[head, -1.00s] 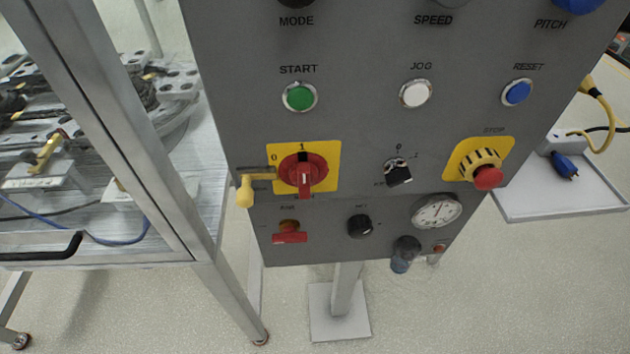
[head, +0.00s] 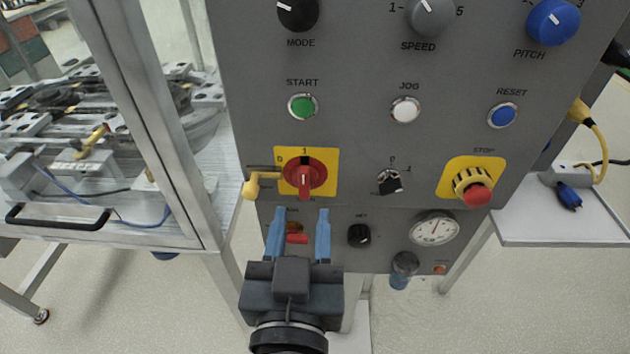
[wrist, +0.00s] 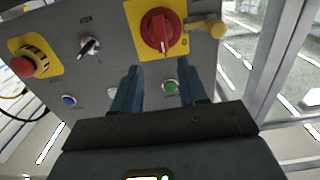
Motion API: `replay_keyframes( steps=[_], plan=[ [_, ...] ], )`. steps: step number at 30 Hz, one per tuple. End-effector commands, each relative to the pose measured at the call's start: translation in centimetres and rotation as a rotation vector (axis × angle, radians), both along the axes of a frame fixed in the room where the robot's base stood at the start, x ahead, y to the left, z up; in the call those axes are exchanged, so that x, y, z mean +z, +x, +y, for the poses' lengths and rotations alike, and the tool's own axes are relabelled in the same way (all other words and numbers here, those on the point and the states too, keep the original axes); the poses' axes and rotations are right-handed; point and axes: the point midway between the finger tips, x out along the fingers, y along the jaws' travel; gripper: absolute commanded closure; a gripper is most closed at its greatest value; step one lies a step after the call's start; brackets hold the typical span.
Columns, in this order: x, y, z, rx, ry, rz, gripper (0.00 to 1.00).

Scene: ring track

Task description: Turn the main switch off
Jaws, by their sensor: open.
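The main switch is a red rotary knob (head: 304,176) on a yellow plate (head: 329,155), at the left of the grey panel in the head view. Its grip bar stands upright, with "1" marked above and "0" at the plate's upper left. A yellow lever (head: 252,185) sticks out to its left. My gripper (head: 298,215) is open and empty, its blue fingers pointing up at the panel just below the switch. In the wrist view, the red knob (wrist: 162,31) is beyond and above my fingertips (wrist: 161,82), apart from them.
The green start button (head: 303,106), white jog button (head: 405,109) and blue reset button (head: 502,115) sit above. The red stop button (head: 477,194) is at right, a small black selector (head: 390,182) between. A metal-framed machine guard (head: 160,120) stands close on the left.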

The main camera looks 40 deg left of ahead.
Motion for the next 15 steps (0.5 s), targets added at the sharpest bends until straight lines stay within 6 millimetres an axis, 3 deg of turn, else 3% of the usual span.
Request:
replay_keyframes(
  steps=[5, 15],
  plan=[
    [0.7, 0.7, 1.2, 0.001, 0.008, -0.006, 0.57],
    [0.7, 5.0, 3.7, 0.001, 0.008, -0.005, 0.57]
  ],
)
